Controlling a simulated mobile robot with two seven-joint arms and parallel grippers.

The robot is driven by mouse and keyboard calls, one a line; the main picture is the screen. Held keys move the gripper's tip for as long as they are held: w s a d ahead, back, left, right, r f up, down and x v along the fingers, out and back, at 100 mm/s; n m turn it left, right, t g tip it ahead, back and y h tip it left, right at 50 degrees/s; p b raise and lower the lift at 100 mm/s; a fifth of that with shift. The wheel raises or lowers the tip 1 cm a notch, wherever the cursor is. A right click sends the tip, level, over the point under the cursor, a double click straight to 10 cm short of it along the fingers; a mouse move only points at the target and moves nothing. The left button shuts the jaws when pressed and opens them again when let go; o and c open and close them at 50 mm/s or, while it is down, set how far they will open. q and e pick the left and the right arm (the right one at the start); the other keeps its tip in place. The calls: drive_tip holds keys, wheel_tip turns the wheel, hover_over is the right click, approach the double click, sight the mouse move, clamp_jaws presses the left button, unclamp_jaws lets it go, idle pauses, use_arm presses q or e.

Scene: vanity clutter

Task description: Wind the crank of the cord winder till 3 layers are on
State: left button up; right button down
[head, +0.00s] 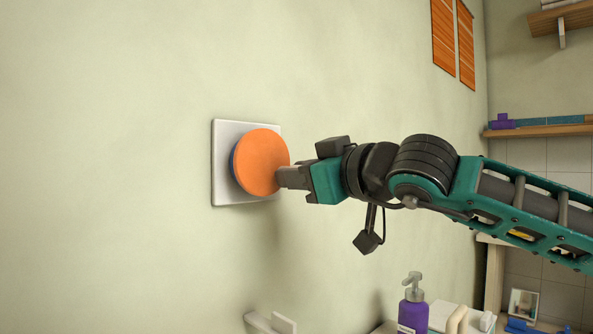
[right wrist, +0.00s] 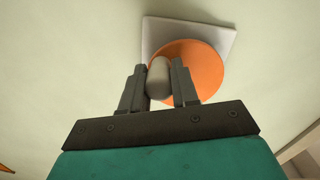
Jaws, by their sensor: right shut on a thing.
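The cord winder is on the wall: a white square plate (head: 222,190) with a round orange disc (head: 260,162) standing out from it. A thin blue edge (head: 234,172) shows behind the disc on its left; I cannot tell how many cord layers it has. My right gripper (head: 284,177) is at the disc's right edge. In the right wrist view, its two fingers (right wrist: 159,82) are shut on a pale grey crank knob (right wrist: 158,75) in front of the orange disc (right wrist: 203,68). In the head view the fingers hide the knob. My left gripper is out of view.
A purple pump bottle (head: 412,306) stands below, under my right arm, beside pale items. A white wall fitting (head: 268,323) sits at the bottom. Shelves (head: 540,131) and orange slatted panels (head: 443,38) are at the right. The wall left of the winder is clear.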

drive_tip(key=n, duration=0.1)
drive_tip(key=r+n+p, duration=0.1)
drive_tip(key=n, duration=0.1)
drive_tip(key=shift+w+d+r, duration=0.15)
drive_tip(key=shift+r+n+p, duration=0.25)
drive_tip(key=shift+n+p, duration=0.2)
drive_tip(key=shift+n, duration=0.65)
drive_tip(key=c, duration=0.8)
unclamp_jaws()
drive_tip(key=shift+c, duration=0.2)
